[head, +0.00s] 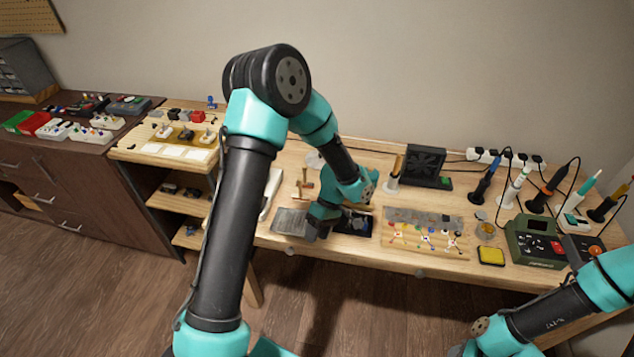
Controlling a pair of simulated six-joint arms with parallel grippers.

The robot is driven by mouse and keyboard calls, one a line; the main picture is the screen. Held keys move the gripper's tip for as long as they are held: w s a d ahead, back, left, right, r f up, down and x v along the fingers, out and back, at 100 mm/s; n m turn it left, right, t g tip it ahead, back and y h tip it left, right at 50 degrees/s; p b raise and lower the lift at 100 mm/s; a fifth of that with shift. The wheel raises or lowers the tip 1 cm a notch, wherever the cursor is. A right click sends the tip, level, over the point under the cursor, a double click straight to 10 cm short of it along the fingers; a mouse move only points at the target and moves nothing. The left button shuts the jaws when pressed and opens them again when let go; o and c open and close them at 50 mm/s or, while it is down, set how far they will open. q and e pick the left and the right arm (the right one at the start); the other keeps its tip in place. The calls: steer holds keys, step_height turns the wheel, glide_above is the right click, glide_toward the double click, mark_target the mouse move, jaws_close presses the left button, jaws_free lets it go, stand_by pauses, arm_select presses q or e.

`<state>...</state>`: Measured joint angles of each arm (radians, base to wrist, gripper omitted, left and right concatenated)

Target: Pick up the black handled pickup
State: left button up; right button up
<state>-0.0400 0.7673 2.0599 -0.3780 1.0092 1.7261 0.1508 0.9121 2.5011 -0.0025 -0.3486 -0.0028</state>
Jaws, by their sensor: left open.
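A small pickup with a black handle (187,134) sits in the middle of a row of handled pickups on the light wooden stand at the left. A white-handled pickup (163,130) is to its left and another light one (208,137) to its right. My left gripper (318,231) is low over the workbench, well to the right of the stand, beside a dark mat (353,222). It is open; its fingertips are small and partly hidden by my wrist. My right gripper is not in view; only part of that arm shows at lower right.
The workbench (425,269) holds a board with wired parts (425,236), a yellow sponge (491,256), a green soldering station (534,243) and several upright tools. A dark cabinet (80,190) with small parts on top stands left of the stand.

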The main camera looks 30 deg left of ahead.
arm_select(q)
steer(key=w+a+r+n+t, duration=0.2)
steer(key=w+a+r, duration=0.15)
steer(key=w, duration=0.25)
steer(key=w+a+r+n+t, duration=0.1)
steer(key=w+a+r, duration=0.25)
steer(key=w, duration=0.25)
step_height(320, 180, up, 11)
steer(key=n+t, duration=0.4)
glide_above(304, 166)
steer(key=shift+w+d+r+h, duration=0.15)
steer(key=shift+d+h, duration=0.05)
steer(key=shift+h, duration=0.2)
step_height(304, 166, down, 12)
steer(key=shift+f, duration=0.2)
steer(key=shift+f, duration=0.1)
step_height(304, 166, down, 5)
steer(key=shift+a+r, duration=0.1)
steer(key=shift+a, duration=0.05)
